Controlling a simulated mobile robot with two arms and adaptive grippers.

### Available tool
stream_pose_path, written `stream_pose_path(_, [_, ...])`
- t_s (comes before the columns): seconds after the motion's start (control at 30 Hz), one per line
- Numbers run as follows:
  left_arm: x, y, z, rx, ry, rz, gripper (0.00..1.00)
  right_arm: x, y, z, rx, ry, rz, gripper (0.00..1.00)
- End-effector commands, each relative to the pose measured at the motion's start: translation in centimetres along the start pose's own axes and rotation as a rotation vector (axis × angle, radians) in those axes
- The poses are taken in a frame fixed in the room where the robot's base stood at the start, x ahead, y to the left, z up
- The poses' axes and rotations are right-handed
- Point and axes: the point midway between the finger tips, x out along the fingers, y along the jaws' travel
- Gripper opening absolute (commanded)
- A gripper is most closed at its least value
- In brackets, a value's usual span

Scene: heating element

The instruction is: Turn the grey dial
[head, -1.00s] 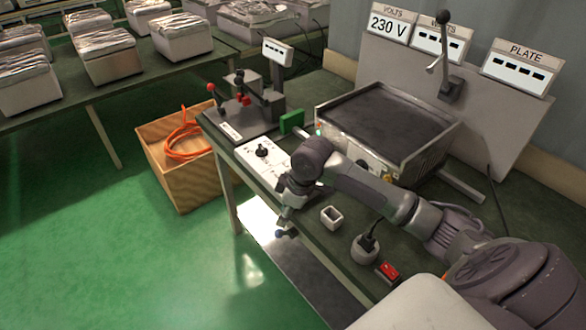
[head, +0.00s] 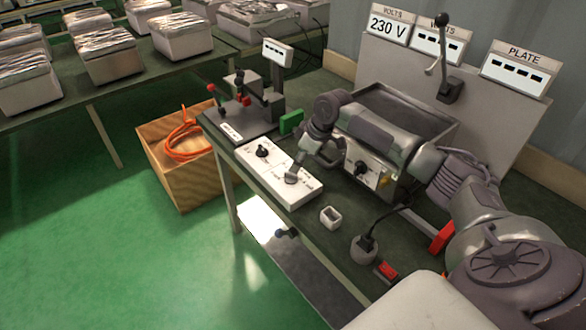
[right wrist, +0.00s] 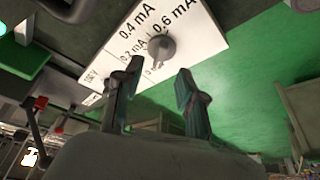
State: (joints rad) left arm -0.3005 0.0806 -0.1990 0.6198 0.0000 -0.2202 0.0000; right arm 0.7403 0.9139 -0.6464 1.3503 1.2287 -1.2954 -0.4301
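The grey dial (head: 291,178) sits at the near right part of a white panel (head: 262,174) on the workbench. In the right wrist view the grey dial (right wrist: 161,46) shows just beyond the fingertips, beside the printed mA labels. My right gripper (head: 298,167) is over the panel, close to the dial. In the right wrist view its two fingers (right wrist: 157,72) are apart with nothing between them, pointing toward the dial. Contact with the dial does not show. A black knob (head: 262,150) stands at the panel's far left part. My left gripper is not in view.
A heating plate unit (head: 425,108) with a knobbed front stands behind my right arm. A green block (head: 291,122) and a dark stand (head: 236,122) are beyond the panel. A small white cup (head: 330,216) and a red switch (head: 386,270) are nearer. A wooden box (head: 165,165) is left.

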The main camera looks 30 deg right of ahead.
Motion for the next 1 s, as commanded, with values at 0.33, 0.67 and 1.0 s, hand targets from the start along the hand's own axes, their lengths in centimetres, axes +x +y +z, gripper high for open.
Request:
stream_pose_path(0.33, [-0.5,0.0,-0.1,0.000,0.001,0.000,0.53,4.5,0.0,0.0,0.000,0.000,0.000,0.40])
stream_pose_path(0.67, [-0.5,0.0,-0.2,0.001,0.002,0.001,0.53,4.8,0.0,0.0,-0.001,0.000,0.001,0.40])
stream_pose_path(1.0, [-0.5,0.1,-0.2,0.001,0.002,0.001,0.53,4.8,0.0,0.0,-0.001,0.000,0.001,0.00])
